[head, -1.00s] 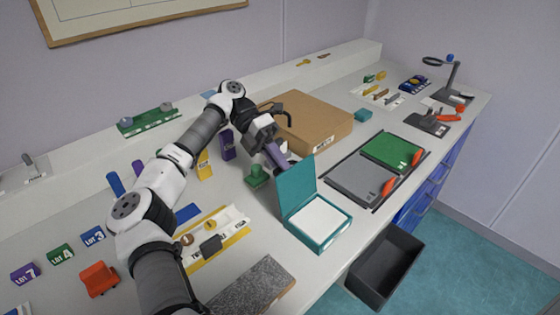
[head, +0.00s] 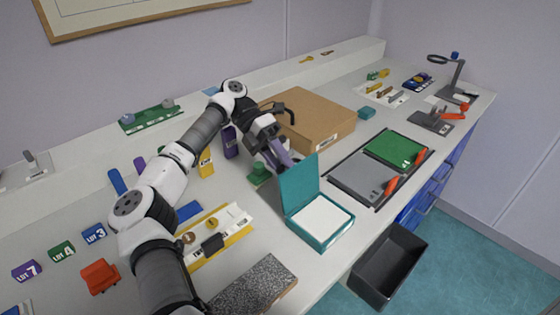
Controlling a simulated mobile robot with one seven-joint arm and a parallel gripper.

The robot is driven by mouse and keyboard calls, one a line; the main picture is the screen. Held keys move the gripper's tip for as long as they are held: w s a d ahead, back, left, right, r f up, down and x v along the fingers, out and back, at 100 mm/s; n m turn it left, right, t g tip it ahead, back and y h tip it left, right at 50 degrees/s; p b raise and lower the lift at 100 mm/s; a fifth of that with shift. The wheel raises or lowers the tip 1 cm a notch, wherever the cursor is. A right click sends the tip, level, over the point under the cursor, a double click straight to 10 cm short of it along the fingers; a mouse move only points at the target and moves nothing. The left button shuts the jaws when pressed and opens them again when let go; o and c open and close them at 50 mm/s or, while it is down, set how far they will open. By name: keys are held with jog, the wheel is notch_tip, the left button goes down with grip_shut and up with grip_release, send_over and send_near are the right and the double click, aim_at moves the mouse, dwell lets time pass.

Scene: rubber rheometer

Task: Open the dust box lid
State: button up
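A teal box (head: 322,240) with a white inside stands near the front edge of the bench. Its teal lid (head: 299,187) stands upright along the box's back left side, so the box is open. I take this to be the dust box. My gripper (head: 284,163) is just behind the lid, with its purple fingers pointing down toward the lid's upper left edge. The lid hides part of the fingertips, so I cannot tell whether they touch it or how far apart they are.
A green block (head: 259,174) stands close to my gripper on the left. A cardboard box (head: 318,117) is behind it. A tray with grey and green panels (head: 377,170) lies to the right. A dark open bin (head: 388,265) is below the bench's front edge.

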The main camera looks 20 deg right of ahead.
jog(key=shift+p+v, duration=3.7)
jog(key=shift+v, duration=0.05)
